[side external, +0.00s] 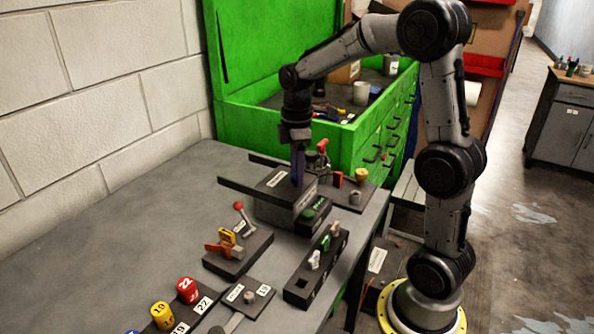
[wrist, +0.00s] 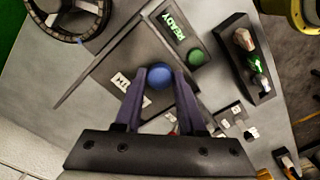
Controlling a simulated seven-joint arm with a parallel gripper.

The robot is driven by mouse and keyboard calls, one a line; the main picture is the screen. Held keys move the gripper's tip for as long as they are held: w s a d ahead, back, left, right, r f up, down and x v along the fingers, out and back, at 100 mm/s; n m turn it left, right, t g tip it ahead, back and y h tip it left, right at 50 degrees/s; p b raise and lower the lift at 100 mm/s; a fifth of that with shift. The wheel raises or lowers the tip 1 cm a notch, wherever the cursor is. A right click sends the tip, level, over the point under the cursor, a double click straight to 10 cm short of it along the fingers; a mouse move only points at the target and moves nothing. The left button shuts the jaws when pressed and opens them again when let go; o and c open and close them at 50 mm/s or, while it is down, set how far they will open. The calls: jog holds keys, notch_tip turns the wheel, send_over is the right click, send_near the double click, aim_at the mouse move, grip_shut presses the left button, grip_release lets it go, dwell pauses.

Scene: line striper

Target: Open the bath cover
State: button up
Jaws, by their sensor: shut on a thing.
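The bath is a grey box (side external: 285,211) on the workbench, with a dark flat cover (side external: 262,183) on top that carries a white label. In the wrist view the cover (wrist: 128,62) lies under my gripper (wrist: 159,74), with a round blue knob (wrist: 159,77) between the fingertips. My gripper (side external: 297,180) points down at the cover and is shut on the blue knob. The fingers hide the knob in the side view. The cover appears to lie flat on the box; the inside of the bath cannot be seen.
A block marked READY with a green button (wrist: 196,57) stands close beside the bath. A black rack (side external: 316,266) with small pieces, a red-knobbed lever fixture (side external: 239,250) and red and yellow numbered cylinders (side external: 187,289) stand nearer. A green tool chest (side external: 235,125) is behind. Bench left of the bath is clear.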

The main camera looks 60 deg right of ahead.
grip_shut()
dwell(0.8)
jog(key=w, duration=1)
jog(key=shift+w, duration=0.15)
jog(key=shift+r, duration=0.1)
jog(key=o, duration=0.9)
grip_release()
